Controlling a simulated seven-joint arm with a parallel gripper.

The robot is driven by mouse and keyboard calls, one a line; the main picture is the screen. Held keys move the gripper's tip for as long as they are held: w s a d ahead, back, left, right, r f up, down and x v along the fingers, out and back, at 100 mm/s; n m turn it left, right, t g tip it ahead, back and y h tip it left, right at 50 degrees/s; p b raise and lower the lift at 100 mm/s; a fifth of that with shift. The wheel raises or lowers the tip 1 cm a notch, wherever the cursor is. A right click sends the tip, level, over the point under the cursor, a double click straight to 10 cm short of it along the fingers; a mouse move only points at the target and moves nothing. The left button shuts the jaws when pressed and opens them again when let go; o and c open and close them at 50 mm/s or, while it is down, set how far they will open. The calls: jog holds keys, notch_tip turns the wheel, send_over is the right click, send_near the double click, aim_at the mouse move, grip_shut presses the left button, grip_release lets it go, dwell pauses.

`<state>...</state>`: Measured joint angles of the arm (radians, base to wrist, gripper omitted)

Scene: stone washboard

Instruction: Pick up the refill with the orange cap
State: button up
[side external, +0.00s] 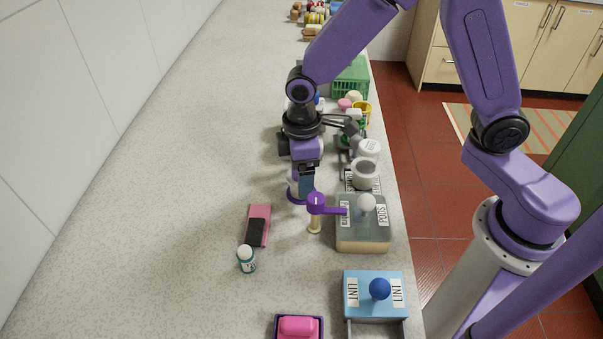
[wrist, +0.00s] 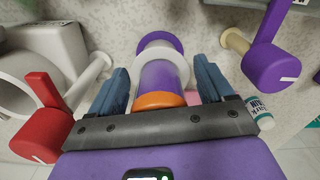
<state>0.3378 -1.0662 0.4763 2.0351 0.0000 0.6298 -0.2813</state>
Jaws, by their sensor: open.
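The refill with the orange cap (wrist: 158,100) shows in the wrist view as a purple cylinder with a white collar and a purple disc at its far end. It lies between the two blue-grey fingers of my gripper (wrist: 161,75), which are open with a finger on each side. I cannot tell whether either finger touches it. In the side view my gripper (side external: 306,180) points down at the counter. A purple base (side external: 297,197) shows beneath it there; the rest of the refill is hidden by the gripper.
A purple-headed cream post (side external: 314,222) stands close to the right of my gripper, beside the pods box (side external: 362,245). In the wrist view a red-headed post (wrist: 40,115) is at left. A white-capped bottle (side external: 246,260) and blue lint box (side external: 375,310) are nearer. The left counter is clear.

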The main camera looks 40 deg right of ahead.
jog(key=c, duration=0.8)
jog(key=shift+c, duration=0.2)
jog(key=shift+r, duration=0.15)
